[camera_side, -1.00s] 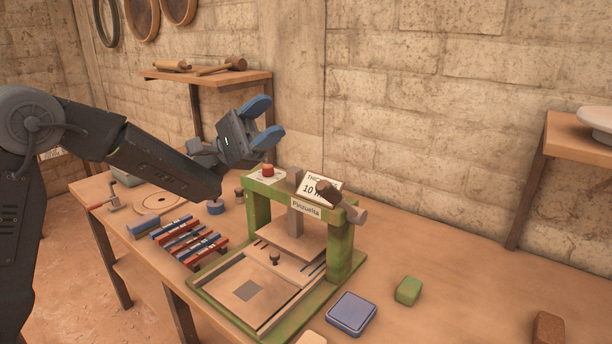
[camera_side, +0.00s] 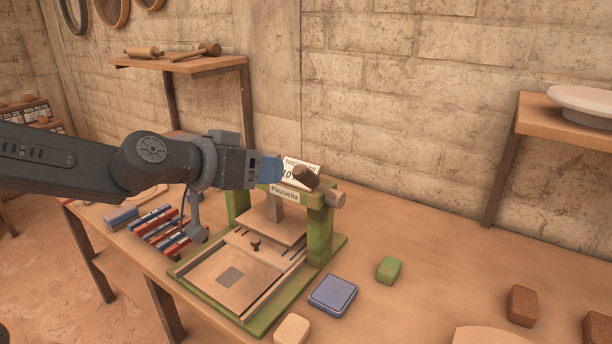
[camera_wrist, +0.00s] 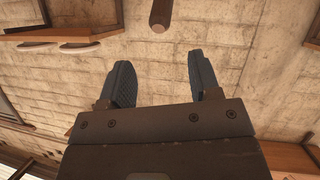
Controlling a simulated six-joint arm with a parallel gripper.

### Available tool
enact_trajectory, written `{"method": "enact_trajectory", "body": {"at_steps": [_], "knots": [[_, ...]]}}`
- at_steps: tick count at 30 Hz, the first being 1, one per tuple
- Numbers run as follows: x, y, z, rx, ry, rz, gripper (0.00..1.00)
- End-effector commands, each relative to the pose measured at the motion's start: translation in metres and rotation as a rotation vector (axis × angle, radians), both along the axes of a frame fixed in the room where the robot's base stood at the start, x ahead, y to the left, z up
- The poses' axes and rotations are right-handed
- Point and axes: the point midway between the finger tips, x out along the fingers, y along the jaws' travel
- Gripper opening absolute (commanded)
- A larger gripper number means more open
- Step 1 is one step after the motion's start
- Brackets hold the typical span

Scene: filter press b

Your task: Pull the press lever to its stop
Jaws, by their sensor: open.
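The green press (camera_side: 320,235) stands on the workbench with a name plate and a white thickness card on top. Its brown wooden lever (camera_side: 322,187) sticks out at the top right beside the card. My gripper (camera_side: 278,171) is level, with blue fingers at the card's left edge in the side view, left of the lever. In the wrist view my gripper (camera_wrist: 159,62) has its two fingers spread with nothing between them. A brown rod end (camera_wrist: 161,18), likely the lever, lies beyond the fingertips, between their lines and apart from them. The red knob seen earlier is hidden by my arm.
A blue-grey pad (camera_side: 332,294), a green block (camera_side: 389,270) and brown blocks (camera_side: 522,305) lie right of the press. Red and blue bars (camera_side: 165,232) lie to its left. A wall shelf (camera_side: 185,63) is behind.

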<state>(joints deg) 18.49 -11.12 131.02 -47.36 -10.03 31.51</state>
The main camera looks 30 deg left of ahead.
Motion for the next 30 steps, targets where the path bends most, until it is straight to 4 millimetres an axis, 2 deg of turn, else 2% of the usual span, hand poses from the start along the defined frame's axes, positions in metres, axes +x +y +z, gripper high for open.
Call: {"method": "enact_trajectory", "body": {"at_steps": [3, 10, 12, 15, 20, 24, 30], "knots": [[-0.009, 0.000, 0.026, 0.114, -0.170, 0.001, 0.57], [-0.029, -0.003, 0.070, 0.265, -0.451, 0.003, 0.57], [-0.027, -0.002, 0.040, 0.270, -0.434, 0.003, 0.57], [-0.027, -0.002, 0.009, 0.267, -0.432, 0.001, 0.57], [-0.027, -0.002, -0.033, 0.264, -0.431, 0.003, 0.57], [-0.027, -0.002, -0.055, 0.262, -0.434, 0.004, 0.57], [-0.017, -0.003, -0.059, 0.260, -0.439, 0.007, 0.57]]}}
